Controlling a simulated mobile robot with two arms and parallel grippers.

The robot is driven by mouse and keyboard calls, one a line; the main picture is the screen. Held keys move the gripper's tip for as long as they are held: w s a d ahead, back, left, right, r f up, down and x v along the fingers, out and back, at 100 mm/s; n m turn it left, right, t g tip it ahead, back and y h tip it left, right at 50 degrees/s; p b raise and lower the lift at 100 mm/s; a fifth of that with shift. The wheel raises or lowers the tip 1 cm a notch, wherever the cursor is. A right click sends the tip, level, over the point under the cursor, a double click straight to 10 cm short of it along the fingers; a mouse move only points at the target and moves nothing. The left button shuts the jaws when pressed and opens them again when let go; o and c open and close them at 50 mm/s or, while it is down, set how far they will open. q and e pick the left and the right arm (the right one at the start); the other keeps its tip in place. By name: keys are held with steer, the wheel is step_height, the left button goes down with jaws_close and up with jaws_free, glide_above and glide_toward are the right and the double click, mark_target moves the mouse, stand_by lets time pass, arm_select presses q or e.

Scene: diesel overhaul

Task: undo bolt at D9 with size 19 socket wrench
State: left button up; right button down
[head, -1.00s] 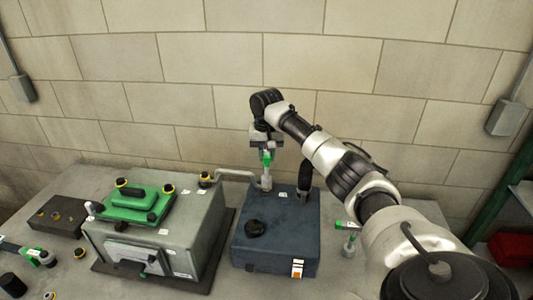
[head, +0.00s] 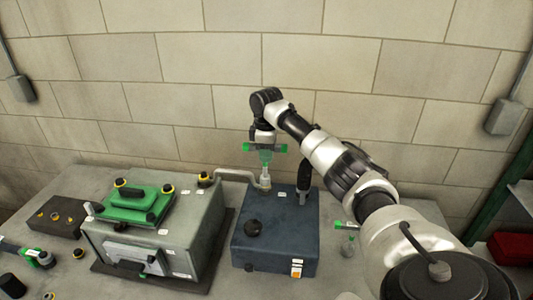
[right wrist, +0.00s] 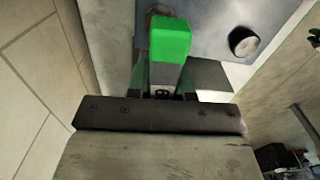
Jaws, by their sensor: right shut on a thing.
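My right gripper (head: 263,142) is shut on a green-handled socket wrench (head: 265,158) above the back left of the dark blue box (head: 272,229). The wrench stands upright, its grey socket end down at the box's back edge, by a bent pipe (head: 236,174). In the right wrist view the green handle (right wrist: 171,38) is between the fingers. The bolt under the socket is hidden, and I cannot read a D9 label or the wrench size. My left gripper is not in view.
A grey-green housing (head: 190,228) with a green cover (head: 134,203) stands left of the blue box. A black upright handle (head: 304,174) rises on the box's right. Another green-handled tool (head: 347,226) stands on the table at right. A dark block (head: 58,217) lies far left.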

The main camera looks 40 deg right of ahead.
steer(key=n, duration=0.7)
steer(key=shift+w+d+r, duration=0.1)
steer(key=n, duration=0.7)
steer(key=shift+n, duration=0.3)
steer(key=shift+r, duration=0.1)
